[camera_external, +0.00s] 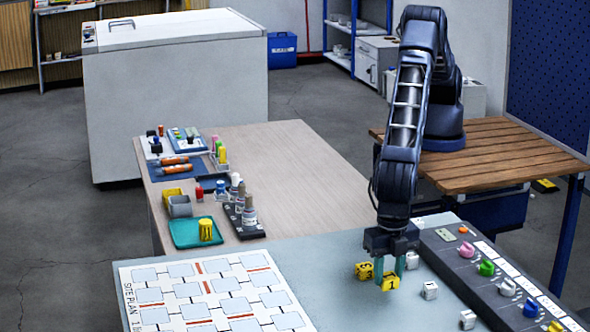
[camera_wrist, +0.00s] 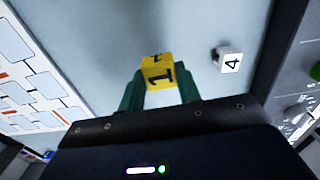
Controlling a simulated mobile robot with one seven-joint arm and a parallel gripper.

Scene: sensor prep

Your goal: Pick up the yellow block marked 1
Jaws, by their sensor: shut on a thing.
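The yellow block marked 1 (camera_wrist: 158,74) sits between the two green fingers of my gripper (camera_wrist: 160,88) in the wrist view, with its 1 facing the camera. My gripper is shut on it. In the external view my gripper (camera_external: 389,268) points down over the grey tabletop, with the held yellow block (camera_external: 390,283) at its fingertips. I cannot tell whether the block touches the table. A second yellow block (camera_external: 364,270) lies just to the left of the fingers.
White blocks lie close by, one behind (camera_external: 411,260) and others to the right (camera_external: 430,290) and in front (camera_external: 467,319). A panel with coloured knobs (camera_external: 487,267) borders the right side. A site plan sheet (camera_external: 213,296) lies at left. The grey surface between is clear.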

